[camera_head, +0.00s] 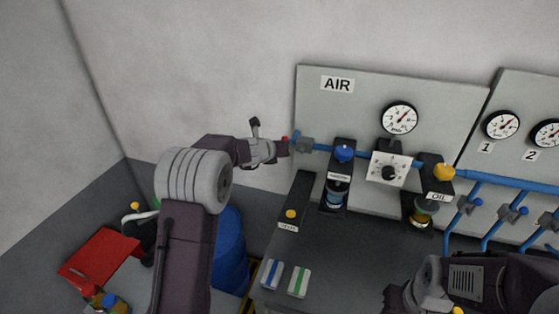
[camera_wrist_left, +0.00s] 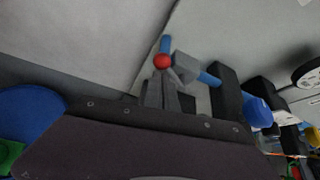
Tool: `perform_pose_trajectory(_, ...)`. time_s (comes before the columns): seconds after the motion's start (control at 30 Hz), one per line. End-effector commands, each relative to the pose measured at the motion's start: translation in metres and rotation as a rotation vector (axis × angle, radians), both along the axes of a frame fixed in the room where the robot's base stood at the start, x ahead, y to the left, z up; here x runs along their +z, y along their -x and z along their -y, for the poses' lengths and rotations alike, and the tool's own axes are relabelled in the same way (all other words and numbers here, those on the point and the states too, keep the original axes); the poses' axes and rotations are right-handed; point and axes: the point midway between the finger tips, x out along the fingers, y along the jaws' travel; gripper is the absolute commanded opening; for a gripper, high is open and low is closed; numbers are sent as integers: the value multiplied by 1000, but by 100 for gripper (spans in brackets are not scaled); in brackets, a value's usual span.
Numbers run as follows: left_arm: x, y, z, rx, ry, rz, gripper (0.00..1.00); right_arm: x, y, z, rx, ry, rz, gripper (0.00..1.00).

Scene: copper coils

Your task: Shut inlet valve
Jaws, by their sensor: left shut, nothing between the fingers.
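The inlet valve (camera_head: 303,144) is a small grey body at the left end of the blue pipe, below the AIR label. It also shows in the left wrist view (camera_wrist_left: 184,67), with a red ball knob (camera_wrist_left: 162,61) beside it. My left gripper (camera_head: 286,147) is shut and empty, its tips close to the red knob. In the left wrist view the closed fingers (camera_wrist_left: 165,84) point at the knob; whether they touch it I cannot tell. The knob is mostly hidden in the head view. My right arm is at the bottom right; its fingers are not clear.
The AIR panel (camera_head: 332,108) carries a gauge (camera_head: 400,117), a blue-capped filter (camera_head: 337,190), a regulator (camera_head: 388,169) and a yellow-capped oil unit (camera_head: 423,209). A blue drum (camera_head: 231,256) and red tray (camera_head: 100,255) stand lower left. The wall left of the panel is clear.

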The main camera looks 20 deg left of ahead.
Motion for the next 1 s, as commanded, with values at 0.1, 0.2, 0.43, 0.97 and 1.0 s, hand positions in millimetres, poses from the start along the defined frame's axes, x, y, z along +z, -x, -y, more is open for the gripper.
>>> perform_pose_trajectory(0.1, 7, 0, 2, -2, -110, 6, 0, -5, 0, 0, 0, 0, 0, 36)
perform_pose_trajectory(0.2, 9, 0, 2, -4, -232, 10, 0, -9, 0, 0, 0, 0, 0, 36)
perform_pose_trajectory(0.43, 24, 0, 12, -2, -465, 18, 0, -10, 0, 0, 0, 0, 0, 36)
perform_pose_trajectory(0.97, 32, 1, 30, 2, -749, 29, 0, -12, 0, 0, 0, 0, 0, 36)
perform_pose_trajectory(1.0, 32, 1, 30, 2, -749, 29, 0, -12, 0, 0, 0, 0, 0, 36)
